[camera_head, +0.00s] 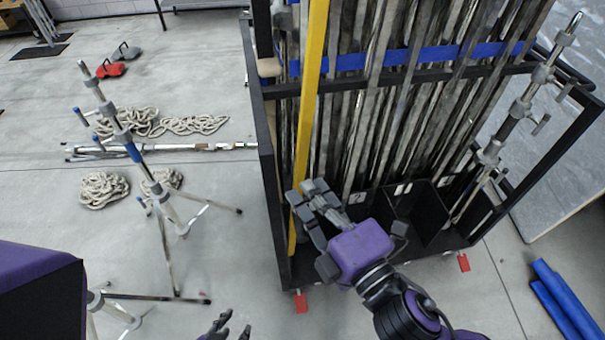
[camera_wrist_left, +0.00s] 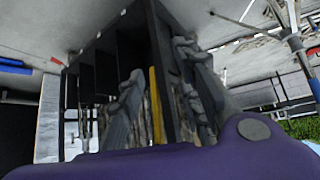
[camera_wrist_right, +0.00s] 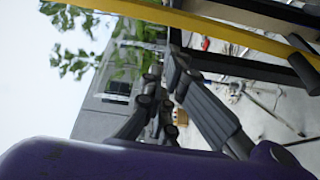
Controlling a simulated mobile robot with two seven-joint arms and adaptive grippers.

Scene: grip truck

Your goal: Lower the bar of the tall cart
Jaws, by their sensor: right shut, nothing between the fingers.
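The tall cart (camera_head: 266,165) is a black frame packed with upright metal poles. A long yellow bar (camera_head: 314,60) stands nearly upright along its left front side. It also crosses the top of the right wrist view (camera_wrist_right: 210,28) and shows in the left wrist view (camera_wrist_left: 156,105). My right gripper (camera_head: 306,194) is shut and empty, in front of the cart's lower left part, close to the bar's lower stretch. Whether it touches the bar is unclear. My left gripper (camera_head: 228,326) is open and empty, low in front of the cart; its fingers are spread in the left wrist view (camera_wrist_left: 160,70).
A light stand (camera_head: 125,138) is left of the cart, with coiled ropes (camera_head: 105,190) and poles on the floor behind it. Another stand (camera_head: 510,120) is at the cart's right end. Blue rolls (camera_head: 560,300) lie at lower right. Red tabs (camera_head: 301,302) stick out under the cart.

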